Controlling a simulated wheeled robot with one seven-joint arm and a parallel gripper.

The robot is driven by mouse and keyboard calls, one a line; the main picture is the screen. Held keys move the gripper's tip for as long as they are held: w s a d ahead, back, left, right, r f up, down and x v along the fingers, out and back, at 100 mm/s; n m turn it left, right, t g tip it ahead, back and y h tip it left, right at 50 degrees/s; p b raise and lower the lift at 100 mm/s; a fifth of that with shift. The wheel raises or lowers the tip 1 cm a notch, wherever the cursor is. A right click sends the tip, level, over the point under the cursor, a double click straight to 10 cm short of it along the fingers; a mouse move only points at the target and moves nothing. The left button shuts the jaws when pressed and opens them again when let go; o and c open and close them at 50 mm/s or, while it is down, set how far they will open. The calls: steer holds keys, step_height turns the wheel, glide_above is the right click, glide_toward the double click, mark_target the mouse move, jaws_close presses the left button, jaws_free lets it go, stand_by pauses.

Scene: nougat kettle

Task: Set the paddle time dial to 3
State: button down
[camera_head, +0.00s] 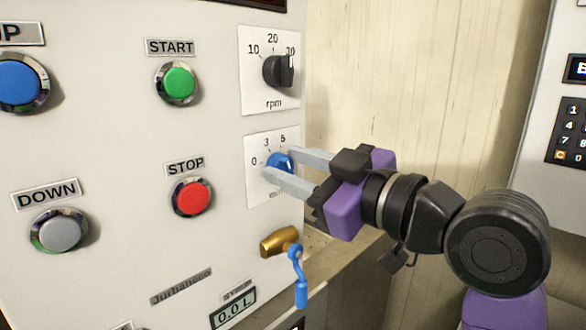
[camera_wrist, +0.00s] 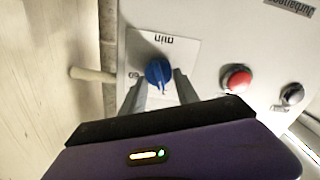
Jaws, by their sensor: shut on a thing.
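The paddle time dial is a blue knob (camera_head: 280,162) on a white scale plate (camera_head: 256,190) marked 0, 3 and 5. It sits on the front of the white control panel, below the rpm dial. In the wrist view the blue knob (camera_wrist: 157,71) shows upside down, with "min" on its plate. My gripper (camera_head: 279,165) reaches in from the right, its two grey fingers shut on the knob's sides. The fingers hide part of the knob in the head view. I cannot tell exactly which number its pointer faces.
The black rpm dial (camera_head: 279,71) is just above. A red STOP button (camera_head: 193,198) and a green START button (camera_head: 179,83) are to the left. A brass tap (camera_head: 279,241) with a blue lever (camera_head: 301,290) juts out just below my gripper.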

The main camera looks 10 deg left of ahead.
steer(key=c, duration=0.9)
jaws_free()
steer(key=shift+v, duration=3.95)
